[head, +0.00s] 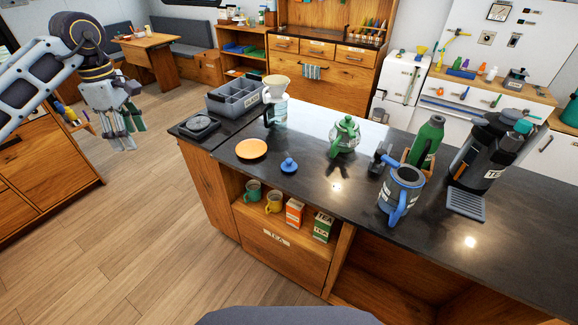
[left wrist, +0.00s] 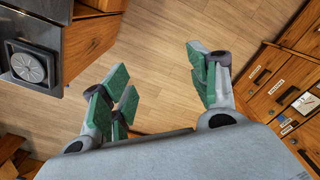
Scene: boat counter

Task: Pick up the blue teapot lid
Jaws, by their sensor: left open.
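The blue teapot lid (head: 289,165) lies on the dark counter (head: 310,185) near its front edge, just right of an orange saucer (head: 251,149). My left gripper (head: 124,138) is open and empty, raised over the floor at the left, well away from the counter and the lid. In the left wrist view, its green-padded fingers (left wrist: 164,88) are spread apart with only floor between them. The blue lid does not show in that view. My right gripper is not in view.
A black scale (head: 199,126), a grey divided box (head: 236,100) and a pour-over dripper (head: 275,105) stand at the counter's left end. A blue-handled pitcher (head: 401,193), green bottle (head: 426,141) and coffee machine (head: 488,150) stand right. The counter around the lid is clear.

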